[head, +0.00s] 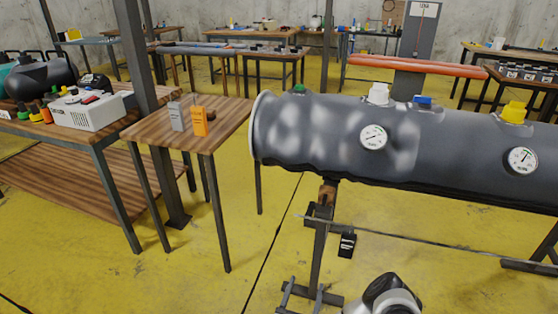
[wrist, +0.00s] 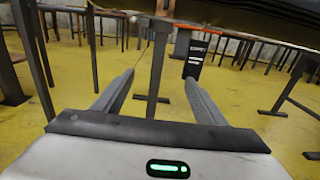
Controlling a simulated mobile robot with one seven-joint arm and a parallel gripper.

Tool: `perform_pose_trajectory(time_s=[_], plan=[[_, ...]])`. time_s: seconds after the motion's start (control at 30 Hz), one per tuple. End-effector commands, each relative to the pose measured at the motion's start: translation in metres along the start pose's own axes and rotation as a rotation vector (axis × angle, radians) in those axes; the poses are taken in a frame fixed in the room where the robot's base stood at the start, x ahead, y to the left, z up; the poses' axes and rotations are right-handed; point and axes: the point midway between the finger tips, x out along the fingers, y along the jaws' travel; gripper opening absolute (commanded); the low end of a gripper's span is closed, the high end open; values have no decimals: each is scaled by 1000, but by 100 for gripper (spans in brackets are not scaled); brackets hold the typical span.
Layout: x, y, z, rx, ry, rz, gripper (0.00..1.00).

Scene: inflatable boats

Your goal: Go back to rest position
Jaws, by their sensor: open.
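My gripper (wrist: 158,90) shows in the wrist view with its two fingers spread apart and nothing between them. It points toward the stand under the grey tube, with yellow floor below. In the head view only a rounded white and dark part of my arm (head: 385,298) shows at the bottom edge; the fingers are not visible there. The large grey inflatable tube (head: 330,135) lies on a metal stand (head: 320,250) ahead, with gauges (head: 373,137) on its side and white and yellow valve caps on top. My arm is below and in front of it.
A small wooden table (head: 225,118) left of the tube holds a grey and an orange box (head: 199,121). A workbench (head: 110,132) with a white device stands further left. A black tag (head: 347,245) hangs from the stand's bar. Yellow floor (head: 200,285) is clear at the front left.

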Motion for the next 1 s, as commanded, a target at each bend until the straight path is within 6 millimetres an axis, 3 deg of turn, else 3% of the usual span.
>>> perform_pose_trajectory(time_s=[0.37,0.6,0.77,1.0], plan=[[81,53,60,-387,-4,296,65],[127,89,132,-859,-51,551,65],[140,97,189,-1246,-93,710,65],[131,73,282,-1802,-137,888,65]])
